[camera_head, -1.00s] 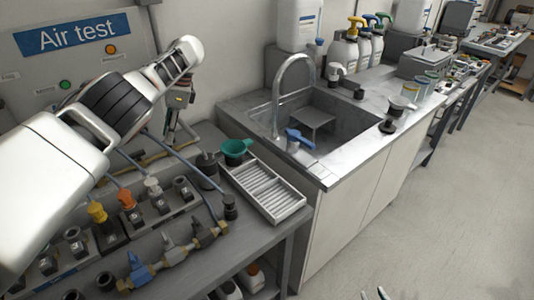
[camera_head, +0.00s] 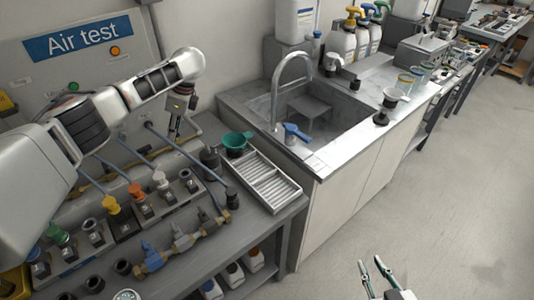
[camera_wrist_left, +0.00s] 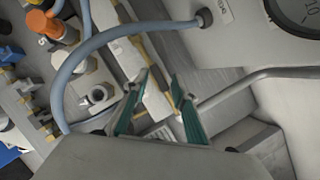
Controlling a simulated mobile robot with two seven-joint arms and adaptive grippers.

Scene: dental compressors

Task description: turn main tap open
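Several taps are in view, and I cannot tell which is the main tap. On the bench, a brass pipe with small valves carries a blue handle (camera_head: 150,255) at its near end. My left gripper (camera_head: 177,125) points down above the back of the bench, apart from both blue handles. In the left wrist view its teal fingers (camera_wrist_left: 160,112) are spread with nothing held. My right gripper (camera_head: 376,274) is open and empty over the floor at the bottom of the head view.
A row of fittings with orange and yellow knobs (camera_head: 112,204) and hoses lies below my left arm. A white ribbed tray (camera_head: 268,184) and green funnel (camera_head: 236,142) are at the bench's right end. The sink (camera_head: 330,125) lies beyond. The floor (camera_head: 430,220) at right is clear.

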